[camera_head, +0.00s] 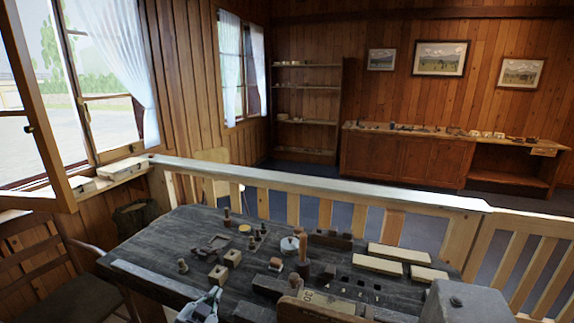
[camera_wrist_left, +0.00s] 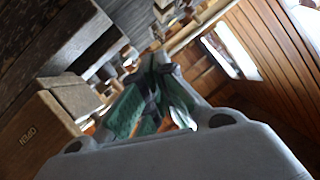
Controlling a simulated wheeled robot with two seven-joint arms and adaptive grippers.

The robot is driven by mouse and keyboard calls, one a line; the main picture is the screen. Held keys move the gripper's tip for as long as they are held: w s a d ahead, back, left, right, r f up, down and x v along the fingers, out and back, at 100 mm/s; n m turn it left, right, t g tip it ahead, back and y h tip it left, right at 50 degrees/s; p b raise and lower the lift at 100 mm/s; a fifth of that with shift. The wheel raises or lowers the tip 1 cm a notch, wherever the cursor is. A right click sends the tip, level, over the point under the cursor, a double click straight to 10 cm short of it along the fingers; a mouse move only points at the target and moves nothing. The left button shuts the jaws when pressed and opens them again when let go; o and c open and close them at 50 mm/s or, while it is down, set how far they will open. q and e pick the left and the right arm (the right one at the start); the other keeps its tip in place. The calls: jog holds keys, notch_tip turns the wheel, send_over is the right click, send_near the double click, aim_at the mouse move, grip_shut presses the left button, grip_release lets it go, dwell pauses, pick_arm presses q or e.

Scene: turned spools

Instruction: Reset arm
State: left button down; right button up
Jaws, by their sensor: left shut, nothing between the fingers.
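My left gripper (camera_head: 203,304) is at the bottom of the head view, over the near edge of the dark wooden table (camera_head: 160,240). Its fingers are shut with nothing between them. In the left wrist view the gripper's green and dark fingers (camera_wrist_left: 152,100) show close together, slightly blurred. My right gripper is not in either view.
A wooden box marked 30 (camera_head: 318,306) stands at the near edge, right of the gripper. Long pale blocks (camera_head: 377,264) lie at the right. A railing (camera_head: 320,184) runs behind the table. A chair (camera_head: 40,262) is at the left. The table's left part is mostly clear.

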pick_arm(q)
jog(key=s+a+f+n+g, duration=0.1)
jog(key=s+f+n+g, duration=0.1)
jog(key=s+f+g, duration=0.6)
jog(key=s+a+f+n+g, duration=0.2)
jog(key=s+f, duration=0.5)
jog(key=s, duration=0.5)
jog(key=s+f+g, duration=0.2)
jog(key=s+f, duration=0.1)
jog(key=f, duration=3)
jog(key=s+a+f, duration=0.2)
jog(key=s+f, duration=0.7)
jog(key=s, duration=0.2)
jog(key=s+a+f, duration=0.1)
jog(key=s+f, duration=0.9)
jog(key=s, duration=0.1)
jog(key=shift+a+m+g+y, duration=0.3)
jog(key=shift+a+g+y, duration=0.1)
jog(key=shift+f, duration=0.1)
jog(key=shift+w+d, duration=0.1)
